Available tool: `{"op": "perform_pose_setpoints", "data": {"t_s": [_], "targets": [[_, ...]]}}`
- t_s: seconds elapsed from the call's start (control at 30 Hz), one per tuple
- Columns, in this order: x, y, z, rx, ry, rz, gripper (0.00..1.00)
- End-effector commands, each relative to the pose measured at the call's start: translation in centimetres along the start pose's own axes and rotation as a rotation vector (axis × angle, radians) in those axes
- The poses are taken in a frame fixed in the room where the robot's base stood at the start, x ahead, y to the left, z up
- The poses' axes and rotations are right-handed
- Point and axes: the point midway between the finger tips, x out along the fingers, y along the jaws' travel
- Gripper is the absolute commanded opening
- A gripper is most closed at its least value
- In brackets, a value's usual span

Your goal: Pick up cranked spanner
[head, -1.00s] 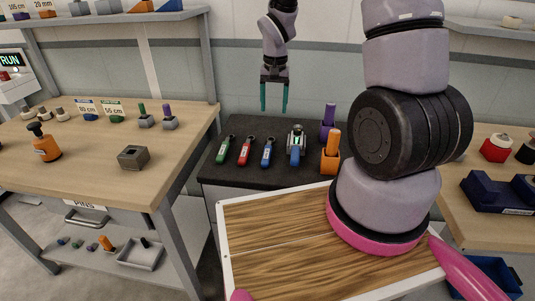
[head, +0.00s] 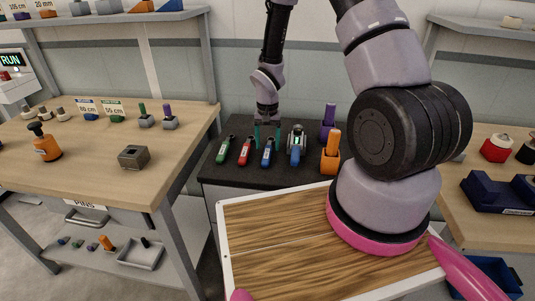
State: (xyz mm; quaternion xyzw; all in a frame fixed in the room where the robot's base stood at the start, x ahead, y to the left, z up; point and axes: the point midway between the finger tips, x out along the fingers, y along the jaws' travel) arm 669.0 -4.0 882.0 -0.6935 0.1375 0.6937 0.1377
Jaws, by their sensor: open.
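Three slim tools with coloured handles lie side by side on the dark bench top: a green-handled tool (head: 224,152), a red-handled tool (head: 245,153) and a blue-handled tool (head: 267,156). A thicker blue tool with a metal head (head: 296,152) lies to their right. Which one is the cranked spanner is too small to tell. My gripper (head: 267,146) points down with its teal fingers open, low over the far end of the slim blue-handled tool. Its fingers appear on either side of that tool; contact is not clear. The gripper hides the tool's far end.
An orange holder (head: 330,157) and a purple holder (head: 328,124) stand at the right of the dark bench top (head: 220,176). A wooden tray (head: 270,235) is in front. A table with a grey block (head: 134,157) stands left.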

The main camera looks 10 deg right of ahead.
Motion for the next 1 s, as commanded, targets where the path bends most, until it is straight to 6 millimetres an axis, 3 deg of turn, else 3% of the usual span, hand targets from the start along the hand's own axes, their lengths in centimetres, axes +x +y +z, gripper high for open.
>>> {"op": "perform_pose_setpoints", "data": {"t_s": [0.13,0.4,0.43,0.47,0.6,1.0], "targets": [[1.8,0.0,0.1,0.001,-0.002,0.0,0.7],[2.2,0.0,0.0,0.001,0.0,-0.001,0.7],[2.2,0.0,0.0,0.001,0.0,-0.001,0.66],[2.2,0.0,0.0,0.001,0.0,-0.001,0.55],[2.2,0.0,0.0,0.001,0.0,-0.001,0.01],[1.8,-0.1,0.0,0.001,0.001,-0.002,0.0]]}}
